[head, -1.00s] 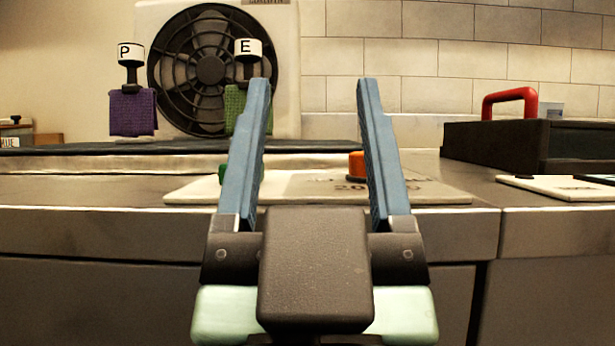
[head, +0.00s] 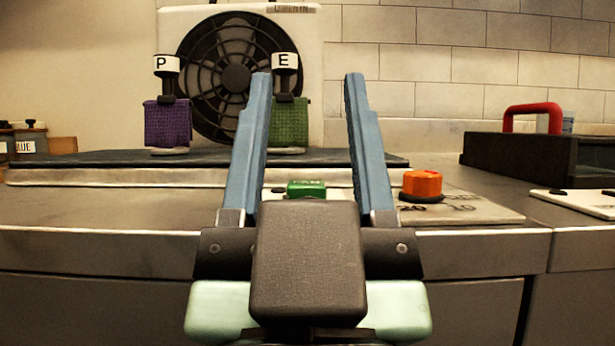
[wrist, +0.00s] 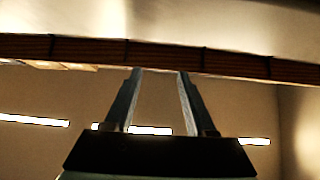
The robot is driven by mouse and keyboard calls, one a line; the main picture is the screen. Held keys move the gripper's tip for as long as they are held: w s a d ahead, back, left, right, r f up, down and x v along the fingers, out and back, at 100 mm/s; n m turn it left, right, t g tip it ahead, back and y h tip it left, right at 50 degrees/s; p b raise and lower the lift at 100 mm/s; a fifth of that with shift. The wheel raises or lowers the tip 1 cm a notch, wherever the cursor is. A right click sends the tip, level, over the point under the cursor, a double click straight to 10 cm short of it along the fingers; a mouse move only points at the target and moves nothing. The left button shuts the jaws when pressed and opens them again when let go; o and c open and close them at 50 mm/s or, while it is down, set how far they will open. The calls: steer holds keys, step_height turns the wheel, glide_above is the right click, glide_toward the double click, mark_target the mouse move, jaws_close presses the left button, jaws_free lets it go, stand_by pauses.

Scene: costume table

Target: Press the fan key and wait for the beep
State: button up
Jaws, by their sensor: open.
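The fan key is a small green block (head: 306,188) with dark lettering that looks like "FAN". It sits on the counter panel beyond my gripper and shows between the fingers in the head view. My gripper (head: 308,85) is open and empty, its two blue fingers apart and pointing forward and up. It is apart from the key. The wrist view shows the fingers (wrist: 159,75) against a blurred ceiling or wall, with no key in sight. A large fan (head: 225,80) in a pale housing stands at the back.
An orange knob (head: 422,185) stands on a pale panel (head: 485,208) right of the key. Purple (head: 167,124) and green (head: 293,130) cloths hang from stands marked P and E. A dark tray with a red handle (head: 532,112) is at right. The counter's front edge (head: 480,250) lies ahead.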

jaws_close()
stand_by(1.4)
